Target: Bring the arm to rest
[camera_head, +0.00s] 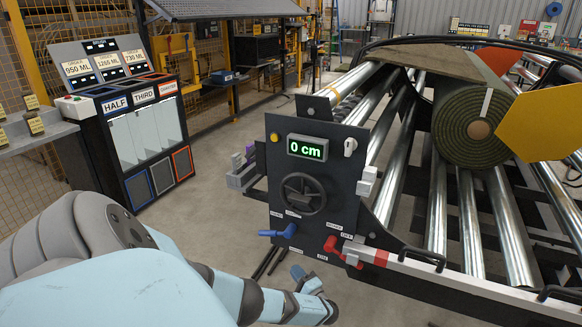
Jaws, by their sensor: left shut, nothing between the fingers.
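My left arm (110,285), pale blue and grey, comes in from the lower left and bends along the bottom edge. What seems to be its gripper end (298,273) is small and partly hidden, low in front of the machine's control panel; it is shut with nothing seen in it. It appears apart from the blue lever (278,232) and the red lever (342,250) on the panel. My right gripper is not in view.
The dark control panel (312,185) has a handwheel and a display reading "0 cm". Behind it are metal rollers and a turf roll (465,125). A sorting stand (125,130) labelled HALF and THIRD is at left. Open grey floor (215,215) lies between.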

